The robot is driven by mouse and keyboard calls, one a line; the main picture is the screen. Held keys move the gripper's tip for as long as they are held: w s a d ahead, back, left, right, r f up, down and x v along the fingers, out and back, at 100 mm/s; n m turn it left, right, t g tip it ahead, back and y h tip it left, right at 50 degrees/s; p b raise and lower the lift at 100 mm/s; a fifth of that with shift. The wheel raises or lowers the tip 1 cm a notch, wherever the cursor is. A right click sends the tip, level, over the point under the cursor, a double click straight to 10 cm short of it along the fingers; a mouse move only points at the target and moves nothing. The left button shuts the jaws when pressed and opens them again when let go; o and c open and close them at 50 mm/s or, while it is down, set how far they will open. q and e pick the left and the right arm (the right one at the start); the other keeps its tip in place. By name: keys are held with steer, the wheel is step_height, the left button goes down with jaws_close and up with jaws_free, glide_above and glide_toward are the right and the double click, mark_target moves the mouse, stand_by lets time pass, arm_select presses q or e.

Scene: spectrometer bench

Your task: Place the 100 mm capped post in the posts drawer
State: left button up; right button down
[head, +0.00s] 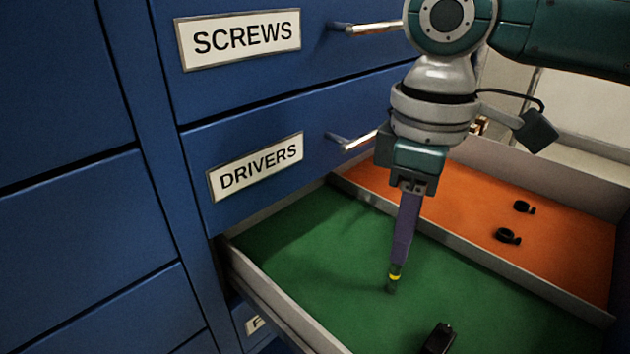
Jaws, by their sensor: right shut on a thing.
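My right gripper (398,260) reaches down from the upper right, pointing down over the green-floored part of an open drawer (290,243). It is shut on a slim post, whose yellow-banded lower end (394,276) shows at the fingertips. The rest of the post is hard to tell from the fingers. The post is close above the green floor or touching it; I cannot tell which. The drawer's own label is not visible, so its name cannot be read. My left gripper is not in view.
A grey divider (460,245) separates the green part from an orange part (440,200) holding two small black clamps (508,236). A black object (438,338) lies in the green part near the bottom edge. Shut blue drawers labelled SCREWS (240,39) and DRIVERS (256,167) have protruding handles.

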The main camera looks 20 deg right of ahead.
steer(key=shift+f, duration=0.1)
steer(key=c, duration=0.8)
jaws_free()
steer(key=shift+o, duration=0.2)
